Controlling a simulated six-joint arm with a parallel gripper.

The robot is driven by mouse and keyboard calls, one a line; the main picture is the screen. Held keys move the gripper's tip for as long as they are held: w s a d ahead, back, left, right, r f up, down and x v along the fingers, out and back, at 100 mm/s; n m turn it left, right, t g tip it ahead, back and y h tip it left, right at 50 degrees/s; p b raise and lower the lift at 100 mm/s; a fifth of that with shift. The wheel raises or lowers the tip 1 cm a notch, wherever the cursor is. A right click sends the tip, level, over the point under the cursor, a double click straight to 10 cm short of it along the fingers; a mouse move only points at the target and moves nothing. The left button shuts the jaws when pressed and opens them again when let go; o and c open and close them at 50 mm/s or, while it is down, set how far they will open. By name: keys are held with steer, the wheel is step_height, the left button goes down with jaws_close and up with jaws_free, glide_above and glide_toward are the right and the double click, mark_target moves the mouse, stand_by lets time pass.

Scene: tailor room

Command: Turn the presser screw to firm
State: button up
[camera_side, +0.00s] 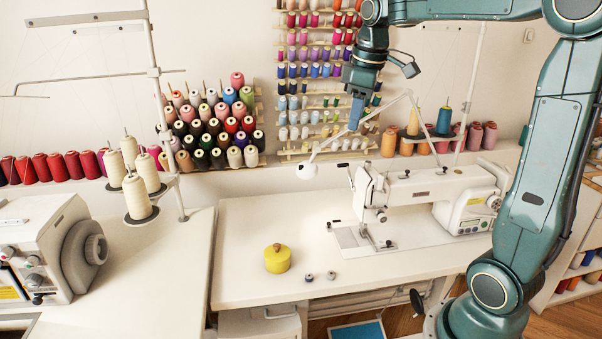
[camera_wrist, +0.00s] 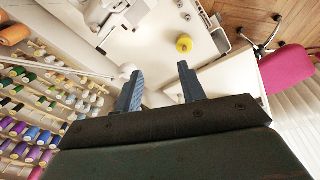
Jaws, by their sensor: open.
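The white sewing machine (camera_side: 425,195) stands on the white table (camera_side: 255,225). Its head end (camera_side: 370,190) is at the left, with the needle area below. The presser screw is too small to make out with certainty on the head. Part of the machine (camera_wrist: 103,12) shows at the top of the wrist view. My gripper (camera_side: 355,118) hangs well above the machine head, its blue fingers pointing down. In the wrist view my gripper (camera_wrist: 160,72) is open, with nothing between its two fingers.
A white lamp arm (camera_side: 345,137) with a round head (camera_side: 307,171) reaches across just behind my gripper. A yellow round object (camera_side: 277,260) and two small bobbins (camera_side: 320,275) lie on the table front. Thread racks (camera_side: 212,130) stand behind. Another machine (camera_side: 50,245) stands left.

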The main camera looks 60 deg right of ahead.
steer(key=w+d+f+n+g, duration=0.1)
steer(key=w+d+f, duration=0.15)
steer(key=d, duration=0.75)
steer(key=n+g+y, duration=0.1)
steer(key=n, duration=0.1)
glide_above(368, 162)
step_height(368, 162, down, 3)
steer(key=shift+d+r, duration=0.15)
steer(key=shift+r, duration=0.05)
steer(key=shift+f, duration=0.15)
step_height(368, 162, down, 14)
steer(key=shift+r, duration=0.25)
jaws_close()
